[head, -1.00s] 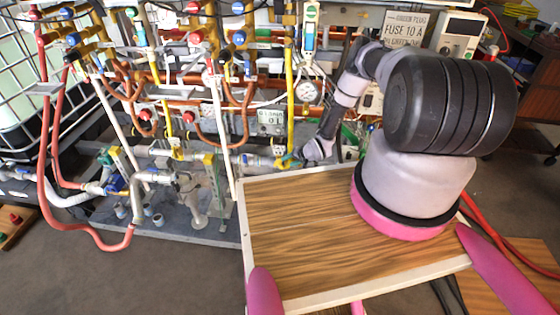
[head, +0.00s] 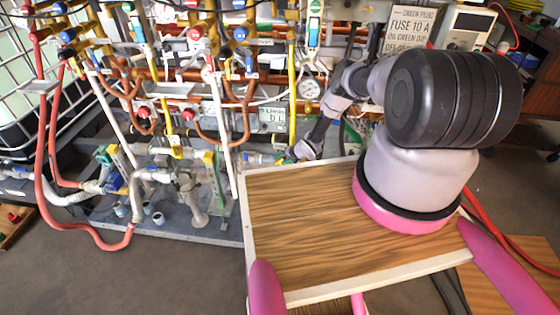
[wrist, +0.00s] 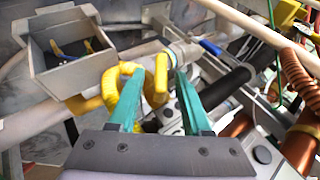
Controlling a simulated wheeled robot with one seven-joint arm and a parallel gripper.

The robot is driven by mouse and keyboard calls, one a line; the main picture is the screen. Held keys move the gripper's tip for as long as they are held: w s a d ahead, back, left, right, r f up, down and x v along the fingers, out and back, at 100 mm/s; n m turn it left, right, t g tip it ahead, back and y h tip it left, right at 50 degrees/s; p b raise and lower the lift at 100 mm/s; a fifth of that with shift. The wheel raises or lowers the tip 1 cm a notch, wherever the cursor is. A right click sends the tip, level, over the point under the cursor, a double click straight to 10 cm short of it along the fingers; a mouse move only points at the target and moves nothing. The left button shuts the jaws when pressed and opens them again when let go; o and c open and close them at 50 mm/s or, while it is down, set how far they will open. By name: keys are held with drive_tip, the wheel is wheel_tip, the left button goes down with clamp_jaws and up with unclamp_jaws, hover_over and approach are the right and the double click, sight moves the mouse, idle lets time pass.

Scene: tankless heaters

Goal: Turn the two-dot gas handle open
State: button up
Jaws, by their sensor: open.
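My gripper (wrist: 160,78) is open, its two teal fingers spread in the wrist view. A bent yellow pipe or handle (wrist: 108,88) lies at and behind the left finger, with part of it between the fingers; whether they touch is unclear. A blue lever (wrist: 211,47) sits on a pale pipe just beyond the right fingertip. In the head view my gripper (head: 288,158) is low at the pipe rack, beside the horizontal pipe and near the table's far edge. No dot markings can be made out, so I cannot tell which handle is the two-dot one.
A grey open box (wrist: 72,55) with yellow and blue items is left of the fingers. A black pipe (wrist: 228,88) and copper coil (wrist: 300,80) are at right.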

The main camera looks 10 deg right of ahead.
drive_tip(key=shift+w+a+f, duration=0.3)
drive_tip(key=shift+w+f, duration=0.1)
drive_tip(key=shift+f, duration=0.1)
drive_tip(key=shift+c, duration=0.3)
clamp_jaws()
drive_tip(key=h, duration=0.1)
drive_tip(key=g+h, duration=0.1)
drive_tip(key=shift+a+r+n+h, duration=0.15)
drive_tip(key=shift+a+n+h, duration=0.1)
drive_tip(key=shift+n+h, duration=0.15)
drive_tip(key=shift+w+n+g+h, duration=0.1)
drive_tip(key=shift+n+g+h, duration=0.45)
drive_tip(key=shift+h, duration=1.15)
drive_tip(key=shift+d, duration=0.1)
